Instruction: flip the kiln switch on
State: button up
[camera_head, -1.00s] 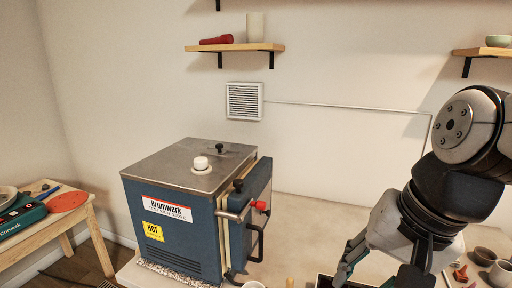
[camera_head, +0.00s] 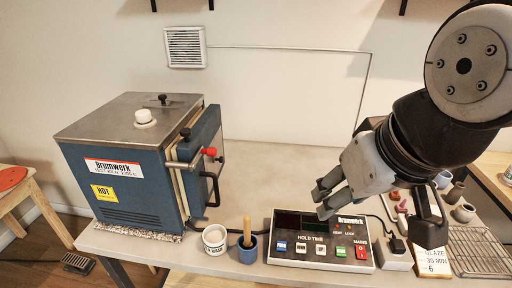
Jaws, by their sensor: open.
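The kiln (camera_head: 135,165) is a blue box with a steel top, a "Brumwerk" label and a red-knobbed door latch, on the left of the table. Its control box (camera_head: 320,243) lies at the table's front, with a dark display, "HOLD TIME" and several buttons. A red rocker switch (camera_head: 361,252) under the word "MAINS" sits at its right end. Its position is too small to tell. My gripper (camera_head: 322,203) is open and empty, above the control box's back edge, up and left of the red switch. It hides part of the box's back edge.
A white cup (camera_head: 215,239) and a blue cup (camera_head: 247,250) with a wooden tool stand left of the control box. A white block with a plug (camera_head: 397,251), a glaze card (camera_head: 433,264), a wire rack (camera_head: 478,250) and small pots (camera_head: 464,212) are at right.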

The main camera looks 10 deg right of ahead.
aim_at(361, 252)
jog(key=k+z, duration=0.15)
jog(key=z, duration=0.5)
jog(key=i, duration=0.15)
jog(key=k, duration=0.35)
